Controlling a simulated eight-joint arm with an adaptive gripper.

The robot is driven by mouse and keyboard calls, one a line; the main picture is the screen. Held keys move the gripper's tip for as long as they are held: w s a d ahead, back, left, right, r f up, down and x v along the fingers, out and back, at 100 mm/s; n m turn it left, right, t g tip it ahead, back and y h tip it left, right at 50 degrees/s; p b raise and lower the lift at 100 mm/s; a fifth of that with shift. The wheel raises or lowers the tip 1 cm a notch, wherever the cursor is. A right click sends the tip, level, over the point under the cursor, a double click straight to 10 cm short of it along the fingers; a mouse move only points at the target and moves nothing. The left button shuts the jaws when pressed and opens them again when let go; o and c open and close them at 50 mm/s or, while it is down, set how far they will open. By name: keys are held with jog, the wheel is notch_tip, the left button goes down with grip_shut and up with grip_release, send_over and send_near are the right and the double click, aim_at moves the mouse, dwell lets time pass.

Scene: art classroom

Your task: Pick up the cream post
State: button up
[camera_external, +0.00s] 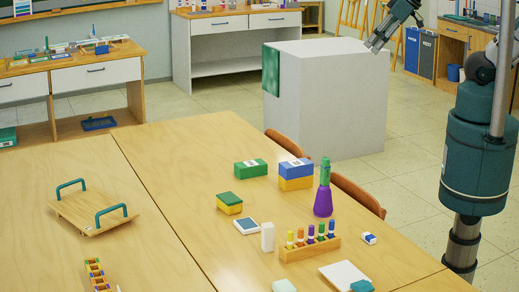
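The cream post (267,237) looks like a small pale upright block on the wooden table, just left of the rack of coloured tubes. It stands apart from my gripper. My gripper (374,47) is high at the top right, in front of the large grey-white block and well above the table. Its fingers point down and left; nothing shows between them. They are too small in the picture to tell whether they are open or shut.
Beside the post are a wooden rack (311,248) of coloured tubes and a small framed tablet (246,227). A purple bottle (323,201) with a green top stands behind the rack. Coloured boxes (251,168) stand farther back. A tray (92,212) with teal handles lies left.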

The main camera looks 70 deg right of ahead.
jog(key=shift+a, duration=0.1)
jog(key=w+a+n+g+y+b, duration=0.1)
jog(key=w+a+n+g+b, duration=0.1)
jog(key=w+a+n, duration=0.8)
jog(key=w+a+f+g+b, duration=0.1)
jog(key=w+a+f, duration=0.2)
jog(key=w+a, duration=0.7)
jog(key=n+g+h+b, duration=0.1)
jog(key=n+g+b, duration=0.3)
jog(key=n, duration=1.1)
send_over(269, 225)
jog(key=f, duration=3.2)
jog(key=shift+w+d+f, duration=0.1)
jog(key=shift+w+d, duration=0.15)
jog(key=shift+s+a+f, duration=0.2)
jog(key=shift+a+f, duration=0.1)
jog(key=shift+f, duration=0.05)
